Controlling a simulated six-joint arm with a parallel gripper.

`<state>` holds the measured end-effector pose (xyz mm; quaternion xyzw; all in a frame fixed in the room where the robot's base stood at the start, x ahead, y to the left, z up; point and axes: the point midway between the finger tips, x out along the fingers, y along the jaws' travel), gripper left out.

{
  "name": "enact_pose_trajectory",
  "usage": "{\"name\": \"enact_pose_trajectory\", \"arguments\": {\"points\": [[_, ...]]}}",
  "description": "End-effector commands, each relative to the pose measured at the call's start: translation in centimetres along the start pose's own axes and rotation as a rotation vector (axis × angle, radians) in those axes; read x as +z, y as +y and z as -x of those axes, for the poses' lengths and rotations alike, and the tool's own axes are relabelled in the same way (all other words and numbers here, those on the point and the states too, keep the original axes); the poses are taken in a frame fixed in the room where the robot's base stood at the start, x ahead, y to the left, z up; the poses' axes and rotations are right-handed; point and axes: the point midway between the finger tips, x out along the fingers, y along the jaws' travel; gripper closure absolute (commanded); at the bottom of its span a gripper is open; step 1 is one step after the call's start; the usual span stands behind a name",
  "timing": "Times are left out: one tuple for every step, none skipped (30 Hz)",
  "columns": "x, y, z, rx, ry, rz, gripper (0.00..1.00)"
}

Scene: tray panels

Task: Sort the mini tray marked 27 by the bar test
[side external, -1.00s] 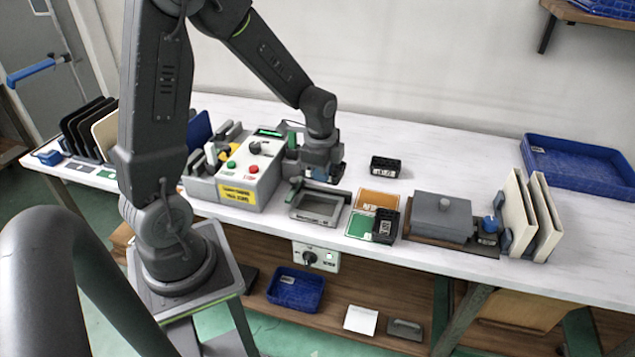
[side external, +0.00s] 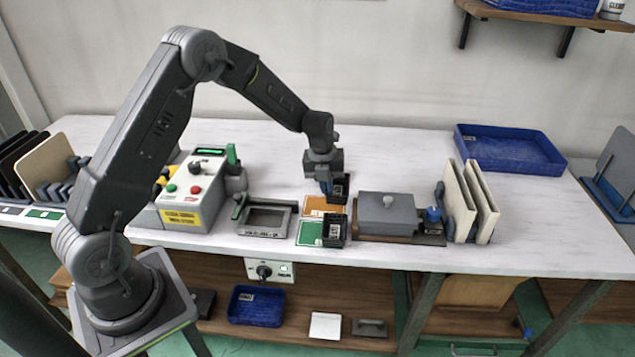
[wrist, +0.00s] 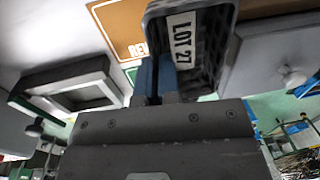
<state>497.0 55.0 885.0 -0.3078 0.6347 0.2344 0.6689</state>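The black mini tray marked LOT 27 (wrist: 180,40) fills the top middle of the wrist view, its white label readable. My gripper (wrist: 157,78) has its two blue fingers close together at the tray's near edge, and they look shut on its wall. In the side view my gripper (side external: 327,190) hangs over the orange card, with the dark tray (side external: 341,188) against its right. Whether the tray is clear of the table cannot be told. A second black mini tray (side external: 334,232) stands at the right edge of the green card (side external: 311,232).
The orange card (side external: 318,205) lies behind the green one. A grey framed fixture (side external: 265,205) is to the left, beyond it a control box (side external: 190,190) with buttons. A grey lidded block (side external: 386,215) and upright cream panels (side external: 470,200) stand right. A blue tray (side external: 508,150) lies at the back.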

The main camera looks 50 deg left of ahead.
Motion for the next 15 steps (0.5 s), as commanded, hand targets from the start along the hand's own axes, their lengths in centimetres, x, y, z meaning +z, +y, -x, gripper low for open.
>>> {"name": "enact_pose_trajectory", "arguments": {"points": [[0.0,0.0,-0.1,0.000,0.001,-0.005,1.00],[0.0,0.0,-0.2,-0.001,0.000,-0.006,1.00],[0.0,0.0,-0.3,-0.001,0.000,-0.006,1.00],[0.0,0.0,-0.4,-0.001,0.000,-0.006,1.00],[0.0,0.0,-0.5,-0.001,0.000,-0.005,1.00],[0.0,0.0,-0.6,-0.001,0.000,-0.005,1.00],[0.0,0.0,-0.8,-0.001,0.000,-0.005,1.00],[0.0,0.1,-0.9,0.000,0.000,-0.004,1.00],[0.0,0.1,-1.2,0.000,0.001,-0.004,1.00],[0.0,0.1,-1.4,0.000,0.001,-0.004,1.00],[0.0,0.2,-1.6,0.000,0.002,-0.003,1.00],[0.0,0.2,-1.9,0.000,0.001,-0.003,1.00],[0.0,0.2,-2.1,0.000,0.001,-0.003,1.00],[0.0,0.2,-2.3,0.000,0.000,-0.003,1.00],[0.0,0.3,-2.6,0.000,0.001,-0.003,1.00]]}}
